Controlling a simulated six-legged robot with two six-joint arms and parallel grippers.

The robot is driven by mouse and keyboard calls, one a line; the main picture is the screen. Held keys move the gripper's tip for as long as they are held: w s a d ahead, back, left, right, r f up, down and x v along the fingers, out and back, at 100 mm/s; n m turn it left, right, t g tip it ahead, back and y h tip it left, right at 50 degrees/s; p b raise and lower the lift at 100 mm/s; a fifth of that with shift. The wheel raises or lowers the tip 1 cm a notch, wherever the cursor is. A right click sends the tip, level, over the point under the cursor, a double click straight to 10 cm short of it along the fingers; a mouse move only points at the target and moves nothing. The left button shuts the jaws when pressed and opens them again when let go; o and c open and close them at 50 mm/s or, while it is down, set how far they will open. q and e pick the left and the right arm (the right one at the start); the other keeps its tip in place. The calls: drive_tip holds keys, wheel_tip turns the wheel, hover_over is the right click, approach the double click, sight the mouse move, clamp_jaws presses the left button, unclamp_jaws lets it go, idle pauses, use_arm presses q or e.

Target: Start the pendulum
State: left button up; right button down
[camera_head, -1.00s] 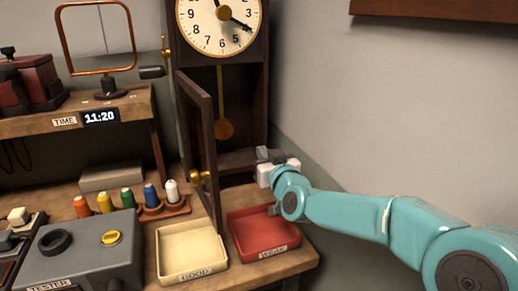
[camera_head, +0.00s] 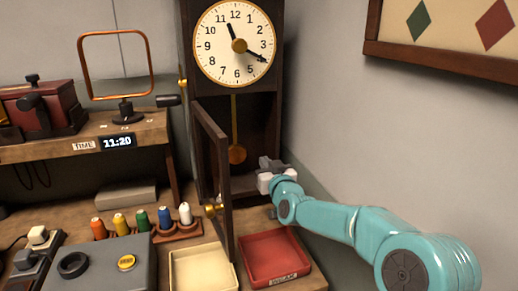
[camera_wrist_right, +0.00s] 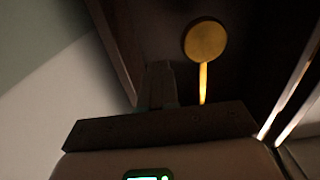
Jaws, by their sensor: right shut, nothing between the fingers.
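The pendulum has a round brass bob (camera_head: 237,154) on a thin rod. It hangs inside the lower case of the dark wooden clock (camera_head: 276,110). The clock's narrow door (camera_head: 213,170) stands swung open, with a brass knob at its lower edge. My right gripper (camera_head: 268,163) is shut and empty at the right side of the case opening, right of and slightly below the bob. In the right wrist view the bob (camera_wrist_right: 205,40) appears beyond my right gripper's fingers (camera_wrist_right: 162,85), a little to their right. I see no contact with it. My left gripper is not in view.
A cream tray (camera_head: 203,286) and a red tray (camera_head: 300,262) lie on the bench below the clock. Several thread spools (camera_head: 142,221) and a grey tester box (camera_head: 100,262) are at left. A grey wall is close on the right.

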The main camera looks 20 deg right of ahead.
drive_tip(key=shift+w+a+p, duration=0.1)
drive_tip(key=shift+w+p, duration=1.05)
drive_tip(key=shift+w, duration=2)
drive_tip(key=shift+a, duration=0.1)
